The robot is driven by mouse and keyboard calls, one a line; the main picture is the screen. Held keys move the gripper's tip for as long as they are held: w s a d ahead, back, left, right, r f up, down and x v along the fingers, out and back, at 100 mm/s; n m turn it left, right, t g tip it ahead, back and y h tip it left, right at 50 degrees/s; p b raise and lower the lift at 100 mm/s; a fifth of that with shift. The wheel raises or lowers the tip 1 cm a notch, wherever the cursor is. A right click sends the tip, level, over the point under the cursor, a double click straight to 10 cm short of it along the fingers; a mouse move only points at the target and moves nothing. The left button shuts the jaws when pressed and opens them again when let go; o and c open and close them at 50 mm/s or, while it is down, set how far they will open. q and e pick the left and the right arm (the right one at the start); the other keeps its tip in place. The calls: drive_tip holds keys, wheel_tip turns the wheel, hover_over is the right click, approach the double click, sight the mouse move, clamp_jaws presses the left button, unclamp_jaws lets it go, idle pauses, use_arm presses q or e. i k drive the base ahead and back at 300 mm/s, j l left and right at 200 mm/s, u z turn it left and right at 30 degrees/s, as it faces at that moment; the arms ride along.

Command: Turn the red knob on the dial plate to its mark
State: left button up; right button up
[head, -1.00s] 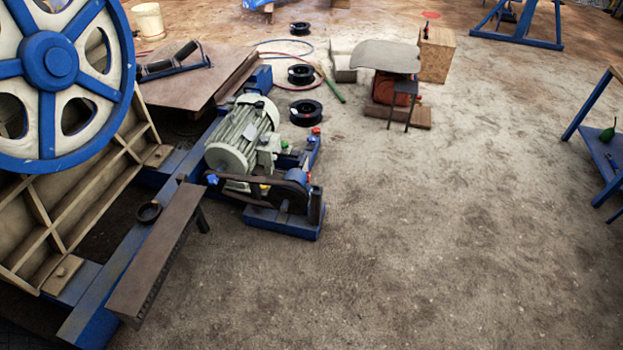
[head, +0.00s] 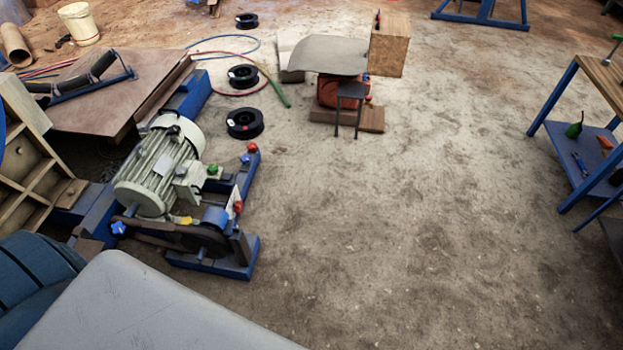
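A red knob-like part (head: 252,147) sits on top of a blue post at the far right of the motor frame. A second small red part (head: 238,206) is lower on the same frame. I cannot tell which of them, if either, is the knob of the task. Neither of my grippers is in view.
The grey-green motor (head: 158,165) on its blue frame (head: 212,262) stands at the left. A blue star knob (head: 118,228) is beside it. Black spools (head: 244,123) and hoses lie behind. A workbench (head: 600,80) stands at right. The middle floor is clear.

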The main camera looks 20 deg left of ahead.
sight(238, 208)
drive_tip(key=i+l, duration=0.1)
drive_tip(key=i, duration=0.4)
drive_tip(key=i+l, duration=0.15)
drive_tip(key=i, duration=0.35)
drive_tip(key=i+l, duration=0.1)
drive_tip(key=i, duration=0.4)
drive_tip(key=u, duration=0.05)
